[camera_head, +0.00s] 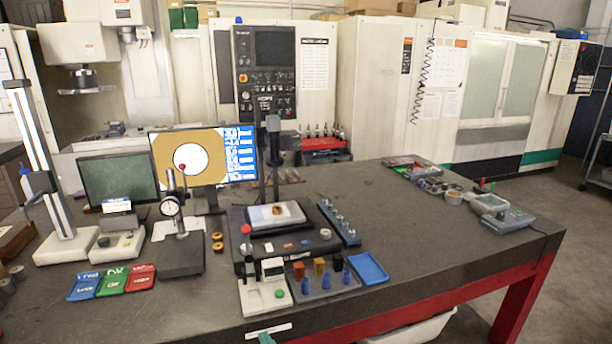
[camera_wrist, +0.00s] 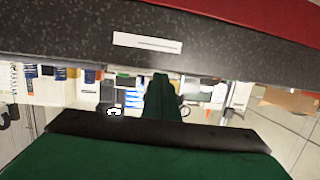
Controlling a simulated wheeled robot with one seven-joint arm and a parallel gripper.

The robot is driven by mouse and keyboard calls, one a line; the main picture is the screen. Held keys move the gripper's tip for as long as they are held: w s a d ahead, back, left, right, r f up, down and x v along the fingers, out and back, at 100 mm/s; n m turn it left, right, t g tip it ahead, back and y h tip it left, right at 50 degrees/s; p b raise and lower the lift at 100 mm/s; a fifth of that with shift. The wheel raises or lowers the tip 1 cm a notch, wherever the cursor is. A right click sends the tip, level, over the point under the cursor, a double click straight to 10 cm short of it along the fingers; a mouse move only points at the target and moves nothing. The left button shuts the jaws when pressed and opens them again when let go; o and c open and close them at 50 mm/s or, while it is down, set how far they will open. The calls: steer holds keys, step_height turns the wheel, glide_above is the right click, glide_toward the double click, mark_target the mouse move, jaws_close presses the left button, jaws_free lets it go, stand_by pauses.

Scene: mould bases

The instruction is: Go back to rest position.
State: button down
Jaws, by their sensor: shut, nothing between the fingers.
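My gripper (camera_wrist: 160,88) shows in the wrist view as green fingers pressed together, shut with nothing between them. In the head view only a small green tip of it (camera_head: 266,339) shows at the bottom edge, just in front of the table's front edge. The dark workbench (camera_head: 400,240) has a red frame and a white label (camera_wrist: 147,43) on its front edge, seen close in the wrist view. The rest of my arm is out of the head view.
On the bench stand a measuring device with a white plate (camera_head: 262,222), a dial gauge stand (camera_head: 183,255), a blue tray (camera_head: 368,268) and blue, green and red trays (camera_head: 112,281). A white bin (camera_head: 410,328) sits below. The bench's middle right is clear.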

steer(key=s+d+f+m+t+h, duration=0.1)
steer(key=s+d+f+m+h, duration=0.15)
steer(key=s+f, duration=0.6)
steer(key=s+d+f+m+h, duration=0.1)
steer(key=s+f+m+h, duration=0.25)
steer(key=s, duration=0.95)
steer(key=s+d+r, duration=0.1)
steer(key=s+d, duration=0.2)
steer(key=s, duration=0.7)
steer(key=s+d+r+n, duration=0.1)
steer(key=s+d, duration=0.2)
steer(key=s, duration=0.7)
steer(key=shift+s+r+h, duration=0.2)
steer(key=shift+r+h, duration=0.05)
steer(key=shift+h, duration=0.05)
